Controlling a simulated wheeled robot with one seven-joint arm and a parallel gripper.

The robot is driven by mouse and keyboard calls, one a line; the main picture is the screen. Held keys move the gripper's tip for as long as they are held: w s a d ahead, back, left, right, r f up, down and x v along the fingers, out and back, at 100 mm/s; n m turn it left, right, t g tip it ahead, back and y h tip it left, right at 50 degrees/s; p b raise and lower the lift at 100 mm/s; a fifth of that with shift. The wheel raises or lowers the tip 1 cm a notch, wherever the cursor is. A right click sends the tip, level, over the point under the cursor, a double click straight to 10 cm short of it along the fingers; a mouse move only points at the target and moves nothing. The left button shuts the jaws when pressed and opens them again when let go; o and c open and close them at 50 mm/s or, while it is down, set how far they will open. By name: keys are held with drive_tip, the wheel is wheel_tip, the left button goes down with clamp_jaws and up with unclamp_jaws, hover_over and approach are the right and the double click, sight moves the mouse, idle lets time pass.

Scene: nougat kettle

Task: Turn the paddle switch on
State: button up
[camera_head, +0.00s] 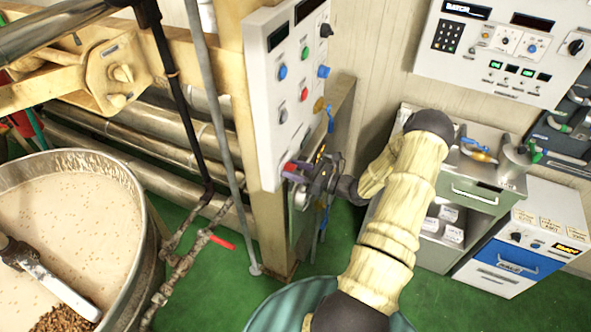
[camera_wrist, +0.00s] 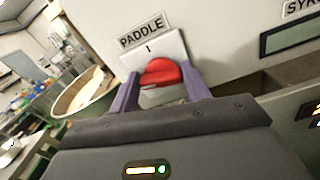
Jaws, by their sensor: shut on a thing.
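The paddle switch is a red rocker (camera_wrist: 160,73) on a white plate, under a "PADDLE" label (camera_wrist: 142,31), seen in the wrist view. A mark like "I" shows on the plate above the rocker. My gripper (camera_wrist: 166,84) has its two purple fingers at either side of the red rocker, shut on it. In the head view my gripper (camera_head: 291,168) is at the lower part of the white control panel (camera_head: 268,120). I cannot tell the rocker's exact tilt.
The panel carries several knobs and buttons above my gripper. A large kettle (camera_head: 150,235) of pale mix stands at left. A grey pipe (camera_head: 222,130) runs beside the panel post. Cabinets (camera_head: 490,185) and another panel (camera_head: 498,50) are at right.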

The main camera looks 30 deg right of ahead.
drive_tip(key=m, duration=0.3)
drive_tip(key=shift+m+p, duration=0.3)
drive_tip(key=m+p, duration=0.1)
drive_tip(key=m, duration=0.3)
drive_tip(key=shift+w+d+m, duration=0.1)
drive_tip(key=shift+d+m, duration=0.05)
drive_tip(key=shift+m, duration=0.15)
drive_tip(key=m, duration=0.3)
drive_tip(key=shift+f+m+p, duration=0.1)
drive_tip(key=shift+m+p, duration=0.2)
drive_tip(key=shift+f+m, duration=0.1)
drive_tip(key=shift+m, duration=1.8)
drive_tip(key=o, duration=1)
